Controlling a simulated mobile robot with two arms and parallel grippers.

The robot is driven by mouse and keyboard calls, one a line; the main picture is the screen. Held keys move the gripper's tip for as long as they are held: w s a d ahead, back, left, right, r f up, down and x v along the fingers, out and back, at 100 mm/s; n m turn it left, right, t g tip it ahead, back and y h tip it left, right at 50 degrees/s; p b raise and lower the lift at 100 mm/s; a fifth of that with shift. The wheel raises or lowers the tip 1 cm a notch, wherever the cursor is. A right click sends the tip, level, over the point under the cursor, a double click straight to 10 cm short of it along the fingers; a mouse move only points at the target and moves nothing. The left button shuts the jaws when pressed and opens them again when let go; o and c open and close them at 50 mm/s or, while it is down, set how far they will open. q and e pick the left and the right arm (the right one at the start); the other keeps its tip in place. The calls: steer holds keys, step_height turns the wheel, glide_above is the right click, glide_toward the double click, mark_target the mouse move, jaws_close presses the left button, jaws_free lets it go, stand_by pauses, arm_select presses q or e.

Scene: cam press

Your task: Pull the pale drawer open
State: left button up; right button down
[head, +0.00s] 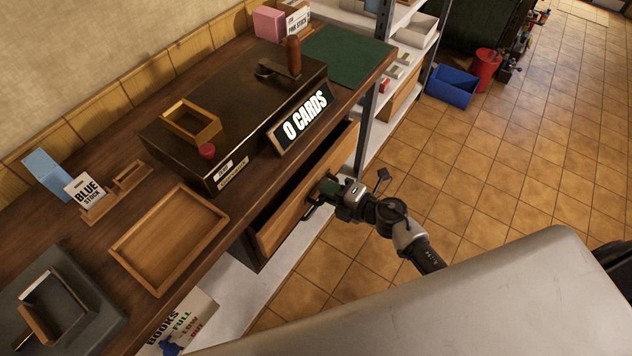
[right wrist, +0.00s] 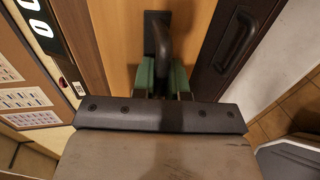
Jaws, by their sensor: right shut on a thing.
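The pale drawer (head: 288,217) is under the front edge of the dark wooden bench. Its light wood front stands out from the bench, with a dark gap behind it, so it is partly open. My right gripper (head: 326,192) is at the drawer front, shut on its dark handle. In the right wrist view, the green-padded fingers of my right gripper (right wrist: 162,82) sit on both sides of the dark handle (right wrist: 160,38) against the pale front. Part of the handle is hidden between the fingers. My left gripper is not in view.
On the bench (head: 215,258) are a dark press box with an "0 CARDS" sign (head: 304,117), an empty wooden tray (head: 168,238) and card holders. A dark front with its own handle (right wrist: 237,42) is beside the drawer.

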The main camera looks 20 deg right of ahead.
steer(key=f+v, duration=0.2)
steer(key=v, duration=1)
steer(key=shift+s+d+f, duration=0.3)
steer(key=shift+s+d, duration=0.1)
steer(key=shift+s, duration=0.1)
steer(key=c, duration=1.2)
jaws_free()
steer(key=shift+o, duration=0.2)
steer(key=b+v, duration=0.2)
steer(key=v, duration=0.8)
steer(key=shift+s+d, duration=0.2)
steer(key=shift+s, duration=0.1)
steer(key=shift+r, duration=0.1)
